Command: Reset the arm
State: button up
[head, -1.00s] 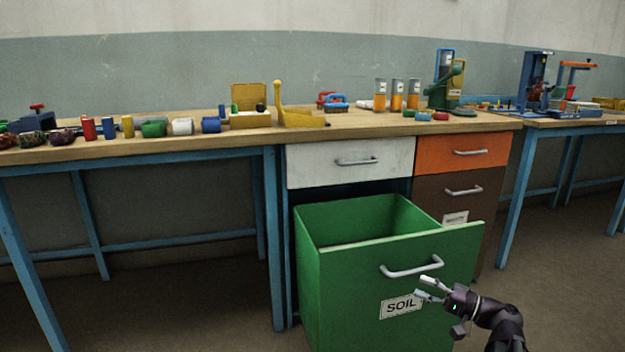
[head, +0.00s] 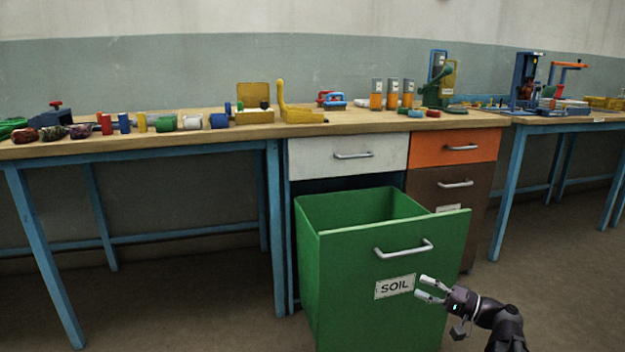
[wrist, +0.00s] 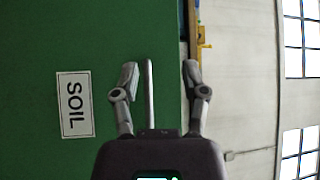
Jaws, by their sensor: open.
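My gripper (head: 428,289) is open and empty in front of the green drawer front, at the lower right of the head view. In the wrist view my gripper (wrist: 160,75) has its fingers spread, with the grey bar handle (wrist: 149,95) seen between them. I cannot tell any contact there. In the head view the handle (head: 403,250) sits above the gripper. The green SOIL drawer (head: 340,270) is pulled far out, and its SOIL label (head: 394,287) is left of the fingers. The label also shows in the wrist view (wrist: 74,104).
A wooden workbench (head: 200,138) carries coloured spools, brushes and jars. A white drawer (head: 320,158), an orange drawer (head: 430,149) and a brown drawer (head: 425,190) are shut. A second bench (head: 560,122) stands at the right. The floor (head: 560,290) to the right is clear.

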jog(key=s+a+f+n+g+h+p, duration=0.2)
jog(key=a+f+g+h+p, duration=0.35)
jog(key=a, duration=0.35)
jog(key=s+a+n+g+h+p, duration=0.15)
jog(key=s+g+h+p, duration=0.35)
jog(key=h+p, duration=0.55)
notch_tip(320, 180, up, 38)
jog(key=s+h+p, duration=0.1)
jog(key=p, duration=3.6)
jog(key=shift+s+d+n+t, duration=0.15)
jog(key=shift+s+n+t, duration=0.1)
jog(key=shift+n+t, duration=0.15)
